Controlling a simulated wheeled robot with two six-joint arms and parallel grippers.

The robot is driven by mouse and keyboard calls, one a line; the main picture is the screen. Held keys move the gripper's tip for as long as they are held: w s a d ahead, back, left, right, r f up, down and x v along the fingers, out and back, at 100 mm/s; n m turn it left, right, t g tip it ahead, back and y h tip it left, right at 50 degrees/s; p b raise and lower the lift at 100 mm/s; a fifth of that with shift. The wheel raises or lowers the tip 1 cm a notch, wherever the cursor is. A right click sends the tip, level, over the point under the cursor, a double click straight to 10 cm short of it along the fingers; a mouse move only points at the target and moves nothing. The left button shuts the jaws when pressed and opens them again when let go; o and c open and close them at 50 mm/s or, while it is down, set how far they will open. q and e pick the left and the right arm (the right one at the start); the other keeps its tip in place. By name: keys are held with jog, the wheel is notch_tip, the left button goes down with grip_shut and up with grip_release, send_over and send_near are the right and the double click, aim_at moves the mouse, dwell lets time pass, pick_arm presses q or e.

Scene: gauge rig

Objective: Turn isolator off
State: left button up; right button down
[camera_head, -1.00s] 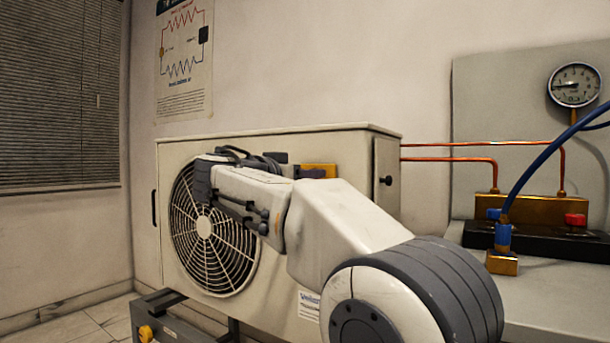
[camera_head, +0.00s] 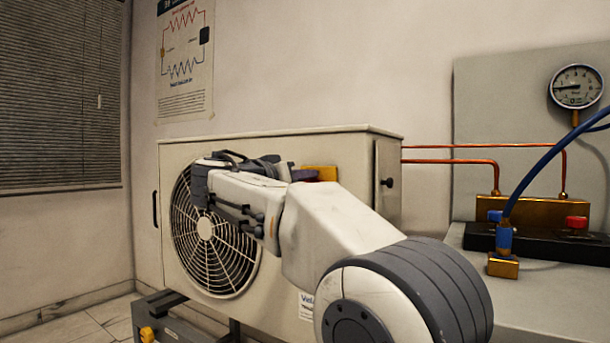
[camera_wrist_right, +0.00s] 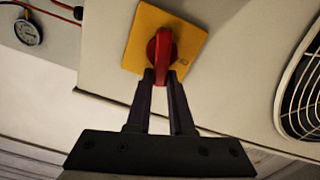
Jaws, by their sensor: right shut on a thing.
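The isolator is a yellow plate (camera_wrist_right: 183,37) with a red rotary handle (camera_wrist_right: 160,52) on the face of the outdoor unit. In the head view only part of the yellow plate (camera_head: 322,173) shows behind my right arm, and the red handle is hidden there. My right gripper (camera_wrist_right: 162,80) is shut on the red handle, its two dark fingers at the handle's near end. In the head view the arm of my right gripper reaches across the front of the unit and hides the fingertips. My left gripper is not in view.
The outdoor unit (camera_head: 285,148) has a round fan grille (camera_head: 212,255) left of the isolator. To the right, a bench holds a brass manifold (camera_head: 540,208) with a blue hose (camera_head: 545,160). A pressure gauge (camera_head: 576,87) hangs on the panel above. Copper pipes (camera_head: 450,146) run between them.

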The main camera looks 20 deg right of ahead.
jog(key=shift+w+a+f+n+p, duration=0.35)
jog(key=shift+n+p, duration=0.55)
jog(key=shift+n, duration=1.5)
jog(key=shift+w+a+f+n+p, duration=0.15)
jog(key=shift+f+n+p, duration=0.55)
jog(key=shift+n, duration=1.7)
jog(key=shift+w+a+f+n+p, duration=0.2)
jog(key=shift+n+p, duration=0.85)
jog(key=shift+n, duration=1.35)
jog(key=shift+f, duration=0.15)
jog(key=c, duration=0.8)
grip_release()
jog(key=shift+d, duration=0.1)
